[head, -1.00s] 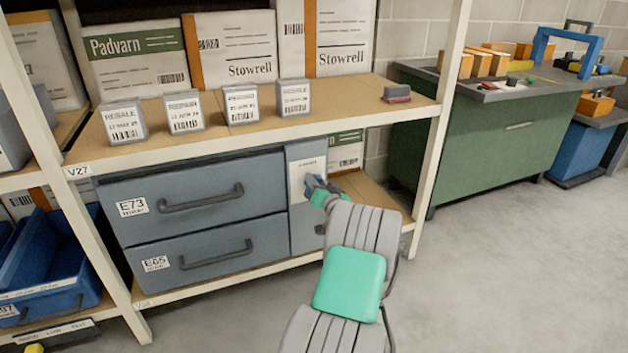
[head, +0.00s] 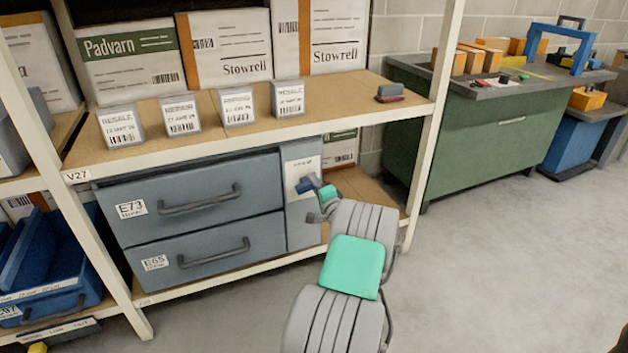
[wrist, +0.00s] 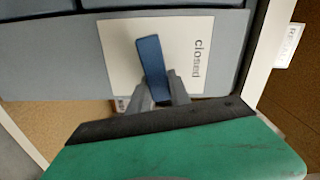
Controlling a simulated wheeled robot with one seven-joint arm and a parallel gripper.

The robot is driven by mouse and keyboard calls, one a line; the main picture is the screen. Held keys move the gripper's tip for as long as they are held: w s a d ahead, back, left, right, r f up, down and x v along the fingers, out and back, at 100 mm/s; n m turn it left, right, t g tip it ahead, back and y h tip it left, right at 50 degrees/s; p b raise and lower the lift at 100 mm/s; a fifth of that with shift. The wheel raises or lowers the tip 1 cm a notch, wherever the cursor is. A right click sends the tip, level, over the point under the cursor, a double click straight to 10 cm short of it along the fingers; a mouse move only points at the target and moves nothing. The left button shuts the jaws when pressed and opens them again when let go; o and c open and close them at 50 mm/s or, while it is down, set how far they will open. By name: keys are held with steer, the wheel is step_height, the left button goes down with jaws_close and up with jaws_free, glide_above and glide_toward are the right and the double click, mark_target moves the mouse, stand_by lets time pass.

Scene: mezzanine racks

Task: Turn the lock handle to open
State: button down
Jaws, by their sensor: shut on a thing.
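The blue lock handle (wrist: 150,58) sits on a pale plate (wrist: 188,45) marked "closed" in the wrist view. My gripper (wrist: 161,90) is shut on the handle's lower part, with one grey finger on each side. In the head view the blue handle (head: 304,186) shows at the tip of my gripper (head: 313,184), on the narrow panel right of the drawers. The part between the fingers is partly hidden.
Two grey drawers, E73 (head: 200,196) and E65 (head: 205,250), are shut left of the panel. A shelf (head: 235,125) with small labelled blocks lies above. A cream rack post (head: 432,130) stands close right of my arm.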

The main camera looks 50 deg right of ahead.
steer(key=shift+f+m+p, duration=0.25)
steer(key=shift+m+p, duration=0.05)
steer(key=shift+m, duration=0.8)
steer(key=c, duration=1.2)
jaws_free()
steer(key=p+v, duration=0.2)
steer(key=v, duration=0.5)
steer(key=shift+s+a, duration=0.15)
steer(key=shift+s, duration=0.2)
